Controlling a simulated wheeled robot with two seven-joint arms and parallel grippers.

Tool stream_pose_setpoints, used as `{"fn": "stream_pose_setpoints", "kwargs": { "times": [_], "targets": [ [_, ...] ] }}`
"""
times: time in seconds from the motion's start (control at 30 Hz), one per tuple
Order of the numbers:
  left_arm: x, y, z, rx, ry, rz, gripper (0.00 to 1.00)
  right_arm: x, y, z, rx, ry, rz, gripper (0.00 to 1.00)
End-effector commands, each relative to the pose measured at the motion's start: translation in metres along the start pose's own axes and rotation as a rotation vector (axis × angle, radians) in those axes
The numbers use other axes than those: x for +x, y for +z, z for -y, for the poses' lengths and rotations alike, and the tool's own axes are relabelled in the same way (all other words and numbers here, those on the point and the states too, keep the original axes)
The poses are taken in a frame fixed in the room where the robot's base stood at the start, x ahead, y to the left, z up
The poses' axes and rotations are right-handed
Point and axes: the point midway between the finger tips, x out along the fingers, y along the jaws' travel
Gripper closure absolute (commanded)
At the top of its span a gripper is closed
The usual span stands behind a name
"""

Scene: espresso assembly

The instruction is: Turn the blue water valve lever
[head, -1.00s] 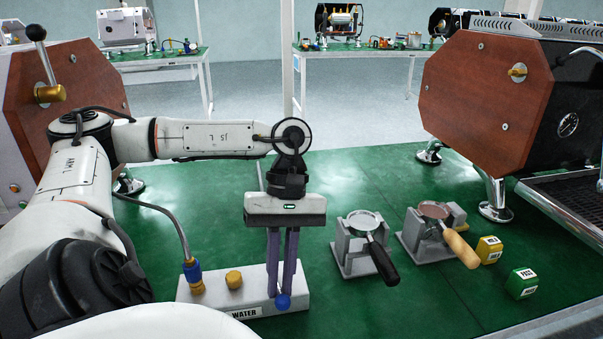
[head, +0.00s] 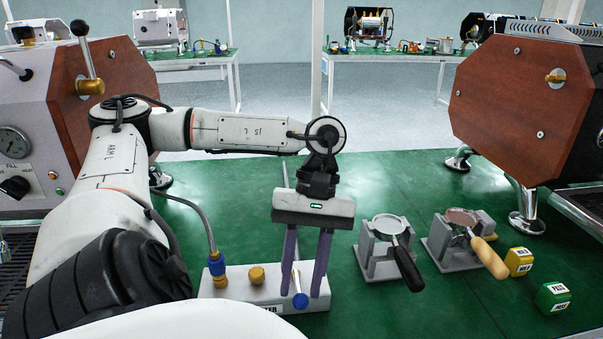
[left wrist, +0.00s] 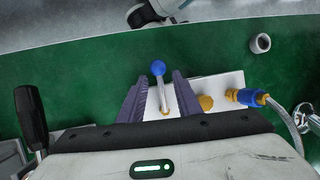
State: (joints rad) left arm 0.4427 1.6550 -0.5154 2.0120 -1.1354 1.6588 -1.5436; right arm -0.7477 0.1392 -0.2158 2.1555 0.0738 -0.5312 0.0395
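The blue-tipped water valve lever (head: 300,300) stands on the white water block (head: 247,298); in the left wrist view its ball (left wrist: 158,68) and silver stem lie between my fingers. My left gripper (head: 303,295) points down over the block with its two purple fingers spread apart on either side of the lever. In the left wrist view the left gripper (left wrist: 160,95) is open, with gaps visible between the fingers and the lever. The block's label is partly hidden by my own body. My right gripper is not in view.
A blue hose fitting (head: 217,268) and brass knob (head: 257,275) sit left of the lever. Right of the gripper are a black-handled portafilter (head: 402,262) and a wooden-handled one (head: 487,255) on stands. Yellow (head: 518,262) and green (head: 553,297) blocks lie farther right.

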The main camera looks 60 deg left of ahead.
Motion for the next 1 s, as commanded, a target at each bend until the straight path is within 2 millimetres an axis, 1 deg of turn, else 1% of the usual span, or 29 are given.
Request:
{"fn": "stream_pose_setpoints", "kwargs": {
  "times": [0.17,0.27,0.37,0.57,0.6,0.73,0.83,1.0],
  "targets": [
    [0.0,-0.001,0.001,-0.004,-0.002,-0.002,0.69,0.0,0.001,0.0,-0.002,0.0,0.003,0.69],
    [-0.004,-0.001,0.0,-0.005,-0.001,-0.002,0.69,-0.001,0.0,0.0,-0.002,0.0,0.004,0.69],
    [-0.018,-0.001,0.0,-0.005,0.001,-0.002,0.69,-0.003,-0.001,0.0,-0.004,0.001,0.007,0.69],
    [-0.059,0.001,-0.001,-0.001,0.004,0.001,0.69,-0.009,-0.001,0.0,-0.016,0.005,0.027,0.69],
    [-0.068,0.001,-0.001,0.0,0.005,0.001,0.69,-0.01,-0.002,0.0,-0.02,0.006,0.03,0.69],
    [-0.091,0.002,0.0,-0.001,0.002,0.001,0.69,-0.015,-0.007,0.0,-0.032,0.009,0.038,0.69],
    [-0.099,0.001,0.0,-0.002,0.0,0.0,0.69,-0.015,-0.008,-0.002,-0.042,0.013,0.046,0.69],
    [-0.103,0.0,0.0,-0.002,-0.001,0.0,0.69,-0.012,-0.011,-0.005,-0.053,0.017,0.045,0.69]
  ]
}}
